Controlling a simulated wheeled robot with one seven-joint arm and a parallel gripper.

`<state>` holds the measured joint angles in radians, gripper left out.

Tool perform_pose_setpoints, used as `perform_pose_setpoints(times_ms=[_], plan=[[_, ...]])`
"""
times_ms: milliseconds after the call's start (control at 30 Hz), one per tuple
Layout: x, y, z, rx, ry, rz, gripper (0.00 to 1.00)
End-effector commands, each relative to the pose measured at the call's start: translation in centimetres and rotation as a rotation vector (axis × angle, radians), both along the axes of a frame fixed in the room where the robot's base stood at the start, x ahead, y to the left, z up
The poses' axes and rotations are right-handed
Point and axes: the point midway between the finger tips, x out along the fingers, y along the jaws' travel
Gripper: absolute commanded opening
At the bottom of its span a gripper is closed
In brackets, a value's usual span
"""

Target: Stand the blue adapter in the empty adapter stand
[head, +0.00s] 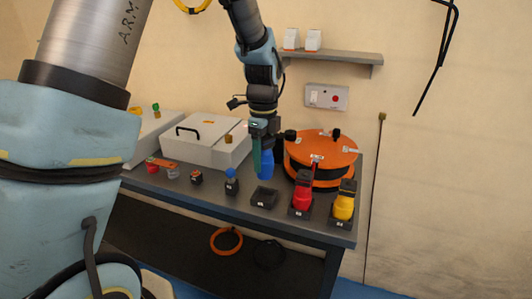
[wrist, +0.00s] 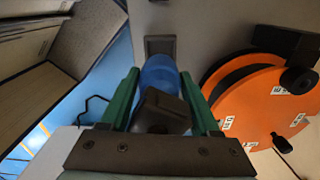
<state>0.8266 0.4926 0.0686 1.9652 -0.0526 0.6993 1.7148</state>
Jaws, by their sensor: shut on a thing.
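The blue adapter (head: 266,166) is between the green fingers of my gripper (head: 261,160), held above the table. In the wrist view the adapter (wrist: 158,72) shows a blue body with a dark block at its near end, and my gripper (wrist: 158,88) has a finger on each side of it. The empty adapter stand (head: 264,198) is a dark square holder on the table, below the adapter in the head view. In the wrist view the stand (wrist: 160,45) lies just beyond the adapter's far end, partly hidden by it.
A red adapter (head: 302,194) and a yellow adapter (head: 344,203) occupy stands to the right. The orange-topped round machine (head: 318,150) stands close behind. A small blue-knobbed piece (head: 231,181) sits left of the empty stand. A white case (head: 205,147) is at the back left.

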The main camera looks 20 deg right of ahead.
Motion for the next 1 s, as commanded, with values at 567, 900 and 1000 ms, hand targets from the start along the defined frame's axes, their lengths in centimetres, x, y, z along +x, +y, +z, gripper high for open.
perform_pose_setpoints(times_ms=[567,900,1000], plan=[[0.1,0.1,-1.0,0.000,0.004,-0.010,0.00],[0.1,0.1,-4.1,0.001,0.004,-0.010,0.00],[0.1,0.1,-4.9,0.001,0.004,-0.010,0.00]])
